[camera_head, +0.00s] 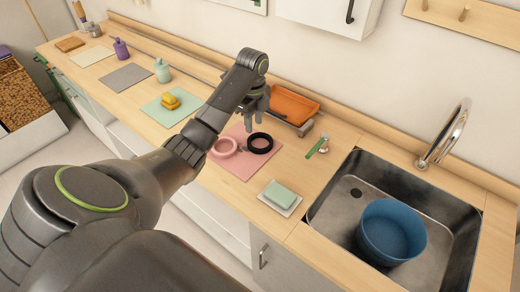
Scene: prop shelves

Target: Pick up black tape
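The black tape (260,143) is a ring lying flat on a pink mat (236,168) on the counter. A pink tape roll (224,147) lies beside it on the left of the same mat. My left gripper (257,116) hangs fingers down, just above and behind the black tape in the picture. Its fingers look apart, with nothing between them. The tape is not in its grasp. My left forearm crosses the view and hides part of the counter to the left of the mat. My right gripper is not in view.
An orange tray (293,105) stands behind the gripper. A green-handled tool (317,146) and a soap dish (280,198) lie to the right. The sink (440,222) holds a blue bowl (391,231).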

